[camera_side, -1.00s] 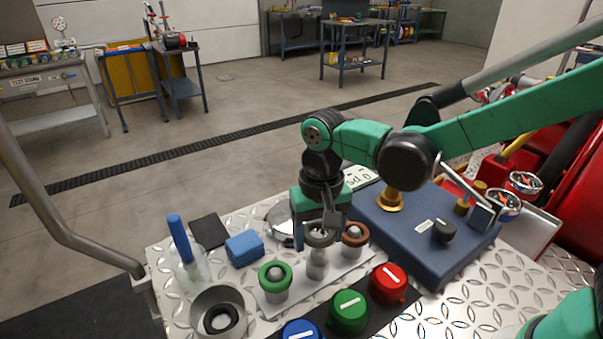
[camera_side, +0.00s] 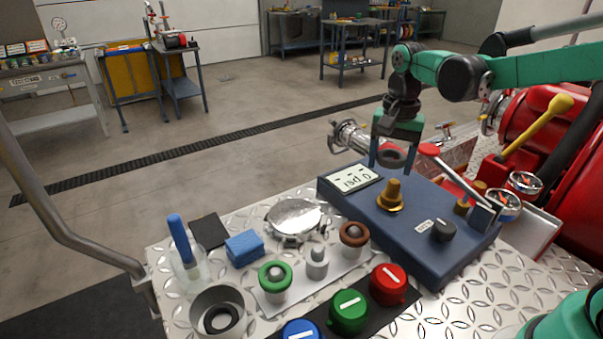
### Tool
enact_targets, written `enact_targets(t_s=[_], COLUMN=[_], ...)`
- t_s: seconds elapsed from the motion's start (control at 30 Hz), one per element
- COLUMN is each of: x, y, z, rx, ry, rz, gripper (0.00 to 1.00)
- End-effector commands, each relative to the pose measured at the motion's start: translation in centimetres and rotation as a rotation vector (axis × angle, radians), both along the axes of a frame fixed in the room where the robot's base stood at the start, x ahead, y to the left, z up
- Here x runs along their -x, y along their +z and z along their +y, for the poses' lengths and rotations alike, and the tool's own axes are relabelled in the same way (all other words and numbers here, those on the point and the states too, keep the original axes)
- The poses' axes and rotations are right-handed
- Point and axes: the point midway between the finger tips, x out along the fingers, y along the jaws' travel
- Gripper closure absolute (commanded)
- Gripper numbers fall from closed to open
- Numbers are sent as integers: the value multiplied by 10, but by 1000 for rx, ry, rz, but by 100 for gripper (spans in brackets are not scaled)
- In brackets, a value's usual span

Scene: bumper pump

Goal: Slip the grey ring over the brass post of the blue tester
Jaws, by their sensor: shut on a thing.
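The blue tester (camera_side: 405,240) lies on the metal deck at the right, with a "0 psi" display at its far left corner. Its brass post (camera_side: 391,194) stands upright and bare on the top face. My gripper (camera_side: 393,157) is shut on the grey ring (camera_side: 391,159) and holds it in the air above the tester's far part. In the picture the ring is just above the post's top, with a gap between them. The exact depth of the ring relative to the post is hard to tell.
A holder strip carries a green ring (camera_side: 275,276), a bare grey peg (camera_side: 317,262) and a brown ring (camera_side: 354,235). Red (camera_side: 389,284), green and blue knobs stand in front. A black knob (camera_side: 443,230) and a lever (camera_side: 455,172) rise from the tester's right side.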

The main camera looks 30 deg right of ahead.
Motion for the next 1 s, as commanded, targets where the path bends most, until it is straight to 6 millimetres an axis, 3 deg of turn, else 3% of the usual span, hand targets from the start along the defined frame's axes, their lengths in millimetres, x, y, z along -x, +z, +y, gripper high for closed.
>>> enact_targets(t_s=[0.17, 0.6, 1.0], x=[3, 3, 4], y=[4, -29, -34], z=[-20, -20, -20], rx=[0, 2, 2], ry=[-80, -80, -79], rz=[0, -3, -3], gripper=[65, 65, 65])
